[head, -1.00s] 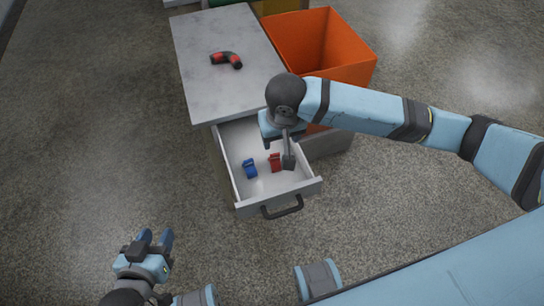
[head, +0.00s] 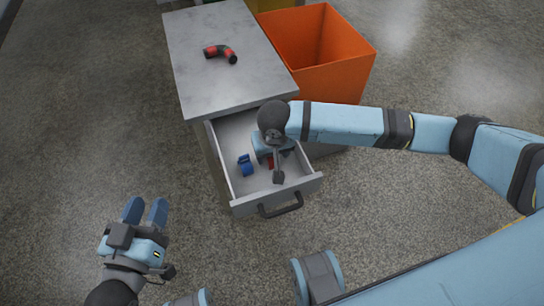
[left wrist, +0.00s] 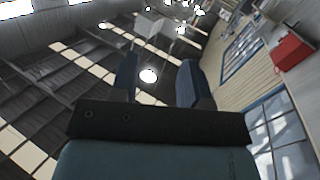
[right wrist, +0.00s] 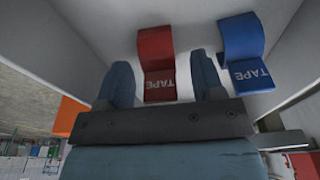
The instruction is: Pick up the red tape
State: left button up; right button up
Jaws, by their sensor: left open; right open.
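The red tape (right wrist: 157,58) lies in the open drawer (head: 298,188). In the right wrist view it shows between the two fingers of my right gripper (right wrist: 162,80), which is open and around or just above it; contact cannot be told. In the head view my right gripper (head: 273,160) reaches down into the drawer and hides most of the red tape (head: 270,163). The blue tape (head: 245,165) lies to its left in the head view, and to its right in the right wrist view (right wrist: 245,55). My left gripper (head: 146,210) is open and empty over the floor.
The drawer belongs to a grey-topped cabinet (head: 215,85) with a red and black hose piece (head: 221,52) on top. An orange bin (head: 318,60) stands beside it. The drawer walls surround my right gripper. The floor at the left is clear.

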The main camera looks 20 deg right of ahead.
jog(key=c, duration=1)
jog(key=shift+r, duration=0.15)
jog(key=shift+r, duration=0.3)
notch_tip(320, 180, up, 10)
jog(key=p, duration=0.4)
jog(key=shift+r, duration=0.25)
pick_arm(q)
jog(key=s+a+f+g+y+p, duration=0.2)
jog(key=a+f+g+y, duration=0.1)
jog(key=f, duration=0.4)
jog(key=shift+s+a+g+p, duration=0.3)
jog(key=shift+a+g, duration=0.2)
pick_arm(e)
notch_tip(320, 180, up, 9)
jog(key=shift+o, duration=0.3)
jog(key=shift+f, duration=0.15)
jog(key=shift+c, duration=0.4)
